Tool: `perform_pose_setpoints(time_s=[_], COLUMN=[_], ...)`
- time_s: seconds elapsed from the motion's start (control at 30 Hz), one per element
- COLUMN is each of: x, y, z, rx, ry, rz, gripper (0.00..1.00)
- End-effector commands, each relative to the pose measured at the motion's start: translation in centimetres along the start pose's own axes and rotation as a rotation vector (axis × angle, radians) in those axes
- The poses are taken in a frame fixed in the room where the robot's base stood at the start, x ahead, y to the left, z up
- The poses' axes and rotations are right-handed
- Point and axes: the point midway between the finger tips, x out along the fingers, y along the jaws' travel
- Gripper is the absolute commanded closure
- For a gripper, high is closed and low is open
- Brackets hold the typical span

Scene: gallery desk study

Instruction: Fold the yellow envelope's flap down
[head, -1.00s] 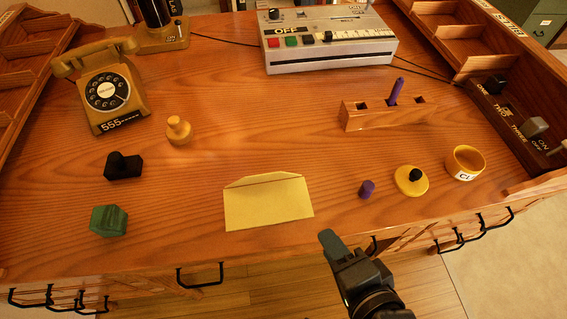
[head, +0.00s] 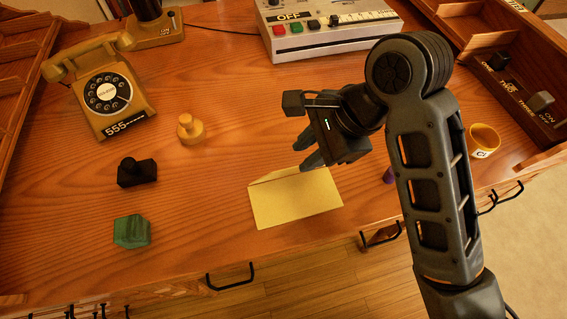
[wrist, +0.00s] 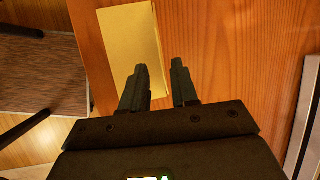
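The yellow envelope (head: 298,205) lies flat near the desk's front edge. Its flap (head: 278,177) is a narrow strip on the far side, beyond a crease, and is not folded over the body. My gripper (head: 306,152) is above the desk just beyond the flap side, and hides part of that edge. In the wrist view, the envelope (wrist: 130,45) is at upper left, and my gripper (wrist: 160,68) has its two fingers apart with nothing between them. I cannot tell whether a finger touches the flap.
A rotary phone (head: 110,92), yellow stamp (head: 190,130), black stamp (head: 137,173) and green block (head: 131,231) are to the left. A control box (head: 325,30) stands at the back. A yellow cup (head: 483,140) is at right. My arm hides the wooden pen holder.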

Motion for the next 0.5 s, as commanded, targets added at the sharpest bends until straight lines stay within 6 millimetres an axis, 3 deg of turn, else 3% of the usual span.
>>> perform_pose_setpoints(time_s=[0.3, 0.5], x=[4.8, 6.8], y=[0.1, 0.1], z=[-0.1, -0.1], rx=[0.002, 0.001], ry=[0.000, -0.001], rz=[0.003, 0.001], gripper=[0.71, 0.71])
